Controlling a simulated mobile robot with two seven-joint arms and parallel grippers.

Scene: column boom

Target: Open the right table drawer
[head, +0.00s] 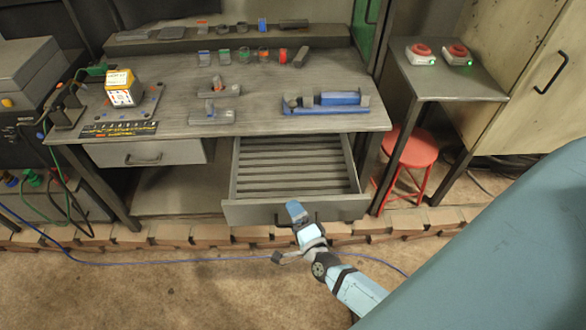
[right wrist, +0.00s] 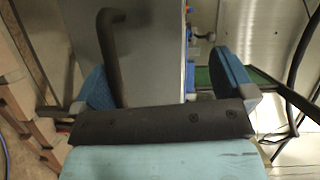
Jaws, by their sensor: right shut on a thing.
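The right table drawer (head: 345,209) is pulled well out from under the table, and its slatted inside shows empty. My left gripper is not in view.
The left drawer (head: 180,153) is closed. The workbench (head: 255,85) carries several small parts and tools. A red stool (head: 408,148) stands right of the bench under a side table (head: 450,82). A low brick edging (head: 170,236) runs below the bench; the floor in front is mostly clear.

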